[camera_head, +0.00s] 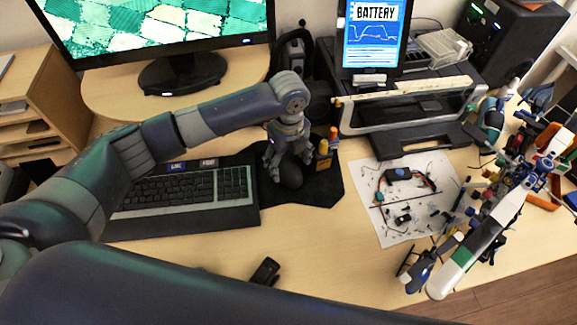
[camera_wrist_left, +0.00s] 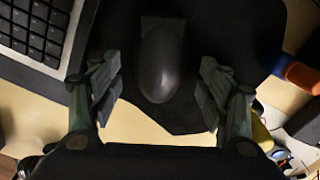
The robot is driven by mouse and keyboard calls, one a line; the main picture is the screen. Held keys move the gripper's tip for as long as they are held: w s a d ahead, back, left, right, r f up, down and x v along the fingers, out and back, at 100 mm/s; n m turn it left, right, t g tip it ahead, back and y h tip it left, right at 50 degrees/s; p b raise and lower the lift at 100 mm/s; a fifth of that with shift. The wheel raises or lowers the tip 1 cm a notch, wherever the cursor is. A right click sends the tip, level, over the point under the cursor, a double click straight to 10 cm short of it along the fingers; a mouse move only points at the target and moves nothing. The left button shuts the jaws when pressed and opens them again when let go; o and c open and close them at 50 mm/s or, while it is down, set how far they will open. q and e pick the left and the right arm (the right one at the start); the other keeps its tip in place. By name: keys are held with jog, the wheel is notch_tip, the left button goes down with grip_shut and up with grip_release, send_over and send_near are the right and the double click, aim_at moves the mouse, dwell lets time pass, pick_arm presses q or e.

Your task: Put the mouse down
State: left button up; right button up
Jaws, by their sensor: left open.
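The black mouse (camera_head: 290,172) rests on the dark mouse pad (camera_head: 322,188), to the right of the keyboard. In the left wrist view the mouse (camera_wrist_left: 161,65) lies on the pad (camera_wrist_left: 262,40), centred ahead of the fingers. My left gripper (camera_head: 287,160) is right above the mouse. In the left wrist view my left gripper (camera_wrist_left: 160,95) is open, with one finger on each side of the mouse and visible gaps between. The fingers hide part of the mouse in the head view. My right gripper is not clearly in view.
The keyboard (camera_head: 190,190) lies to the left of the pad. Small orange and yellow items (camera_head: 327,148) stand at the pad's back right edge. A white sheet (camera_head: 408,232) with small electronic parts lies to the right. A monitor (camera_head: 160,25) stands behind. Front desk space is clear except for a small black object (camera_head: 265,271).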

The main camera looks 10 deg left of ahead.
aim_at(289, 168)
pick_arm(q)
notch_tip(289, 168, up, 9)
jog(key=shift+r, duration=0.15)
dwell(0.6)
